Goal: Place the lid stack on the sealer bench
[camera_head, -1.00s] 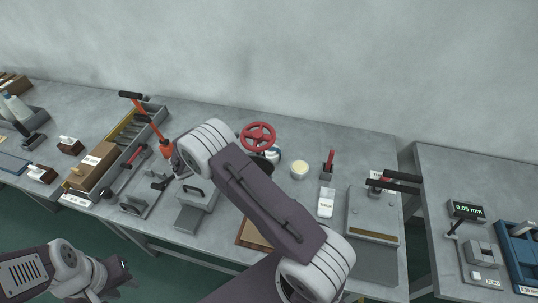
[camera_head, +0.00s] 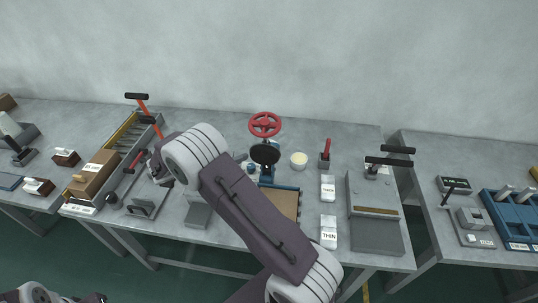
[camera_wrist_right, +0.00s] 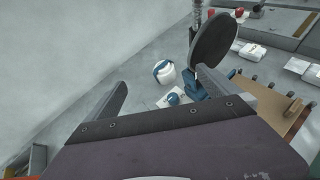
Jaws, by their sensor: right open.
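A white round tub-like item with a cream top (camera_head: 299,160), which may be the lid stack, stands on the middle bench. A white cylinder with blue on it (camera_wrist_right: 163,72) shows beyond my fingers in the right wrist view; I cannot tell whether it is the same item. My right gripper (camera_wrist_right: 160,80) is open, with nothing between its fingers. Its fingers are hidden by my wrist in the head view. A flat grey machine with black handles, possibly the sealer (camera_head: 375,228), stands at the bench's right. My left gripper (camera_head: 95,298) barely shows at the bottom left.
A press with a red wheel (camera_head: 265,124) and black disc (camera_head: 264,153) stands close to my right gripper. White packets (camera_head: 328,188), a red-handled tool (camera_head: 326,150) and a brown board (camera_head: 286,203) are nearby. A gap separates the right table (camera_head: 425,160).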

